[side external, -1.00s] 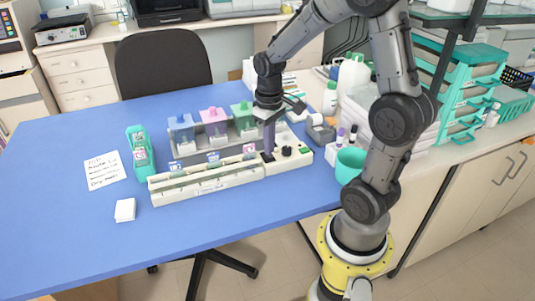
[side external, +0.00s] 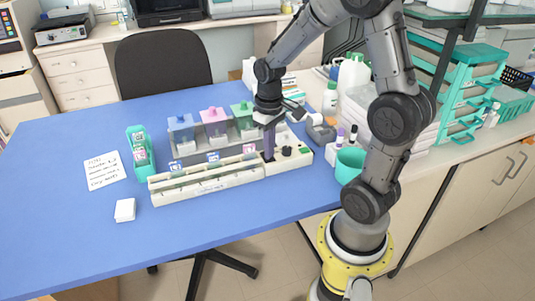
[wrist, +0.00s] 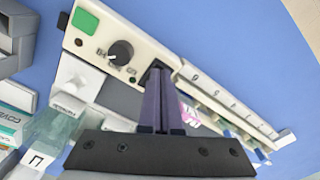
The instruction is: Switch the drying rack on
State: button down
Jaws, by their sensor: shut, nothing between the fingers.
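The drying rack (side external: 210,186) is a long cream unit with a slotted trough, lying along the front of the blue table. Its control panel is at the right end, with a black knob (side external: 287,151) and a green square (side external: 304,150). The wrist view also shows the knob (wrist: 121,52) and the green square (wrist: 86,20). My gripper (side external: 269,156) is shut and empty, pointing down at the panel just left of the knob. In the wrist view its purple fingertips (wrist: 158,70) overlap a dark switch-like part, largely hidden; I cannot tell whether they touch it.
Staining jars with blue, pink and green lids (side external: 214,116) stand behind the rack. A teal cup (side external: 349,165) is at the right table edge. A teal holder (side external: 140,151), a paper note (side external: 105,171) and a white block (side external: 125,210) are at left. The front left is clear.

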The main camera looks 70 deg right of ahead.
jog(key=shift+r, duration=3.45)
jog(key=shift+w+a, duration=0.1)
jog(key=shift+a, duration=0.1)
jog(key=s+a+r+n+t, duration=0.3)
jog(key=a+r, duration=0.5)
jog(key=a, duration=0.1)
jog(key=s+a+f+t, duration=0.1)
jog(key=s+a+t, duration=0.1)
jog(key=s, duration=0.5)
jog(key=shift+s+a+f+t, duration=0.3)
jog(key=shift+s+a, duration=0.05)
jog(key=shift+a, duration=0.5)
